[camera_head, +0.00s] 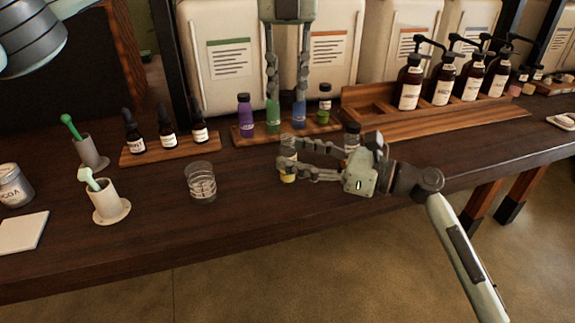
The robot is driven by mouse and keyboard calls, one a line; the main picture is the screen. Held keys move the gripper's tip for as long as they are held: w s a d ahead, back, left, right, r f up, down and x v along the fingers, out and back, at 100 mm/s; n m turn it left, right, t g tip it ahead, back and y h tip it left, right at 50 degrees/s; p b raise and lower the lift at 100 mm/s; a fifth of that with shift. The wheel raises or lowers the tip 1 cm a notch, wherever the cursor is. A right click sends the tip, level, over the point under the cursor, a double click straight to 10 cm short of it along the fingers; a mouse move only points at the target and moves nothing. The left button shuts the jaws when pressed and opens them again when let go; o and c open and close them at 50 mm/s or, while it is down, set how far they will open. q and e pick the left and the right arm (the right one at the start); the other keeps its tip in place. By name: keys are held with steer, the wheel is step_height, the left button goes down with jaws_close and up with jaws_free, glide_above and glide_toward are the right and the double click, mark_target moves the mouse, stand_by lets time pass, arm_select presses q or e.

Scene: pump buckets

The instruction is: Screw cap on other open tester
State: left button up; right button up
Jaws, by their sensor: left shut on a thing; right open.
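My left gripper (287,97) hangs down from the top, over the small wooden tester rack. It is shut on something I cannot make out. Its fingertips overlap the tops of a green tester (273,121) and a blue tester (299,115), so I cannot tell whether these have caps. A purple tester (245,118) and a lime tester with a dark cap (323,108) stand at the rack's ends. My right gripper (289,160) is open, reaching left, its fingers around or beside a small yellow-bottomed tester (289,177) in front of the rack. Its fingers partly hide that tester.
A clear glass (201,183) stands left of my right gripper. A dark-capped jar (352,130) is partly hidden behind that gripper. The table front (170,235) is clear.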

steer(key=shift+x, duration=1.15)
steer(key=shift+c, duration=0.4)
jaws_close()
